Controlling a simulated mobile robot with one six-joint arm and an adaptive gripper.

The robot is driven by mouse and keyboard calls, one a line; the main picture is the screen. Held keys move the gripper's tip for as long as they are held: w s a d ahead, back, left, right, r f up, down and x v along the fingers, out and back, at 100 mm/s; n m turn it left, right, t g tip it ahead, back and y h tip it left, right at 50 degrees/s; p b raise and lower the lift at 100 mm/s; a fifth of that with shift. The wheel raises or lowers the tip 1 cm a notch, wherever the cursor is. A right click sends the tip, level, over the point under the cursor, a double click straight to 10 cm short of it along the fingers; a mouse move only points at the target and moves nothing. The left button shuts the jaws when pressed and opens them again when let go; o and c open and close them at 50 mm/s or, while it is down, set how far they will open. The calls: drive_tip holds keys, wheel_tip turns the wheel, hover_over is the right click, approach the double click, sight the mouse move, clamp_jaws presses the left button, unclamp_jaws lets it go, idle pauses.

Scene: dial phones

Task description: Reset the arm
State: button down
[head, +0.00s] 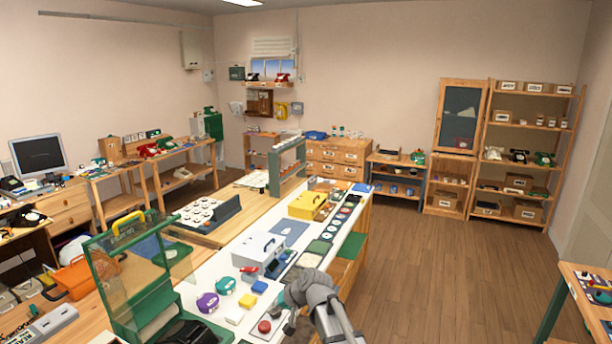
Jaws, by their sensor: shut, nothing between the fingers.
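My arm reaches in from the bottom of the head view, to the right of the middle. My gripper (291,318) is shut and empty at the right front edge of the white worktop (213,265). It is close to a round red button (264,326) on a small base. From this view I cannot tell its height above the worktop. The wrist and the arm hide part of the worktop edge behind them.
A green frame with a clear panel (128,280) stands farther left. Wooden floor (440,270) is open at the right, before another table (590,290).

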drive_tip(key=s+d+f+g+h+b, duration=0.1)
drive_tip(key=s+d+f, duration=0.3)
drive_tip(key=d, duration=0.4)
drive_tip(key=s+d+f+g+h+b, duration=0.1)
drive_tip(key=s+d+f+h+b, duration=0.2)
drive_tip(key=s+d, duration=0.4)
drive_tip(key=s+d+f+g+h+b, duration=0.1)
drive_tip(key=s+d+f+h+b, duration=0.2)
drive_tip(key=d, duration=0.8)
wheel_tip(320, 180, down, 3)
drive_tip(key=s, duration=0.2)
drive_tip(key=shift+s+m+h, duration=0.3)
drive_tip(key=shift+m+h, duration=0.1)
drive_tip(key=shift+d, duration=0.1)
